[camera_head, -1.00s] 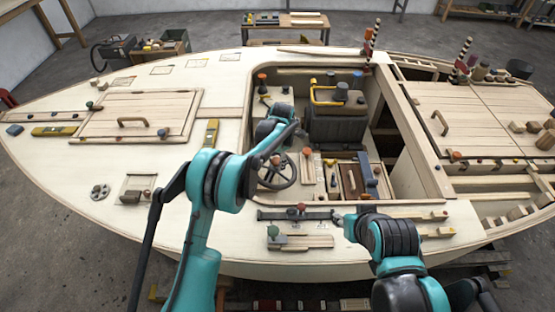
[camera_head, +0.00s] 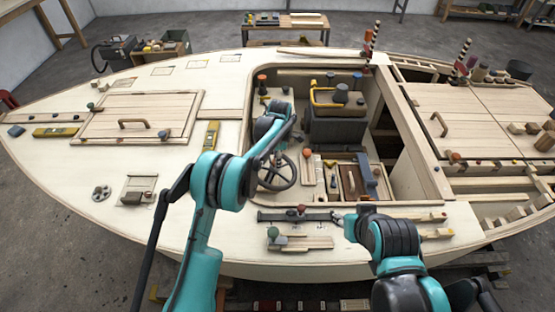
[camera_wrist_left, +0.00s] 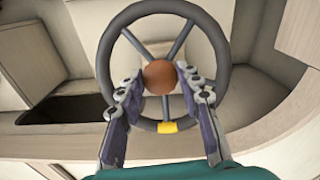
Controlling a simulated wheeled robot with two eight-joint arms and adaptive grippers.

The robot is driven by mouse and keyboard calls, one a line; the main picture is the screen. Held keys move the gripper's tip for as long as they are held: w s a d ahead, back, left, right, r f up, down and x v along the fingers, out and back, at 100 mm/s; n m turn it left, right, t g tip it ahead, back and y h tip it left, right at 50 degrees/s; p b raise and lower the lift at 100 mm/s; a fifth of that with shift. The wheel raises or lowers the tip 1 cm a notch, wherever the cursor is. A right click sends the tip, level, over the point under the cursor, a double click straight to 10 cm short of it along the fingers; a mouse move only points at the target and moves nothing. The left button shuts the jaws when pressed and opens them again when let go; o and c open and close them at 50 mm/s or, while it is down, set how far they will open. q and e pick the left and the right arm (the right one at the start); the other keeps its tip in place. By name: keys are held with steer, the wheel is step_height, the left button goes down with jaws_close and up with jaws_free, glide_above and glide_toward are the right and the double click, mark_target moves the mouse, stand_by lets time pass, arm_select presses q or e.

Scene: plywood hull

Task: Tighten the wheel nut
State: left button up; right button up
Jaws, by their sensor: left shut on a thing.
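The steering wheel (camera_wrist_left: 226,70) is dark grey with several spokes and a yellow mark (camera_wrist_left: 167,127) on the rim's near side; it also shows in the cockpit in the head view (camera_head: 293,181). A round orange-brown wheel nut (camera_wrist_left: 160,72) sits at its hub. My left gripper (camera_wrist_left: 160,84) reaches over the rim with one finger on each side of the nut, shut on it. In the head view my left wrist hides most of that contact. My right gripper (camera_head: 340,217) is low over the near side deck; its fingers are too small to read.
A dark engine box (camera_head: 335,130) with a yellow handle stands behind the wheel. The cockpit's wooden edge (camera_head: 415,130) closes the right side. A dark bar (camera_head: 285,215) and a small block with a green knob (camera_head: 273,233) lie near my right gripper.

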arm_select(q)
steer(key=m+g+p, duration=0.1)
steer(key=m, duration=0.4)
steer(key=shift+w, duration=0.15)
steer(key=m+g, duration=0.1)
steer(key=m, duration=0.2)
steer(key=shift+d+m+y, duration=0.1)
steer(key=shift+m+y, duration=0.3)
steer(key=shift+f+m+g+y+b, duration=0.15)
steer(key=shift+m+g+y+b, duration=0.35)
steer(key=shift+m, duration=0.6)
steer(key=shift+m+b, duration=0.7)
steer(key=shift+b, duration=0.25)
steer(key=shift+m+b, duration=0.3)
steer(key=shift+b, duration=0.05)
steer(key=o, duration=1.2)
steer(key=shift+c, duration=0.2)
steer(key=shift+r, duration=0.2)
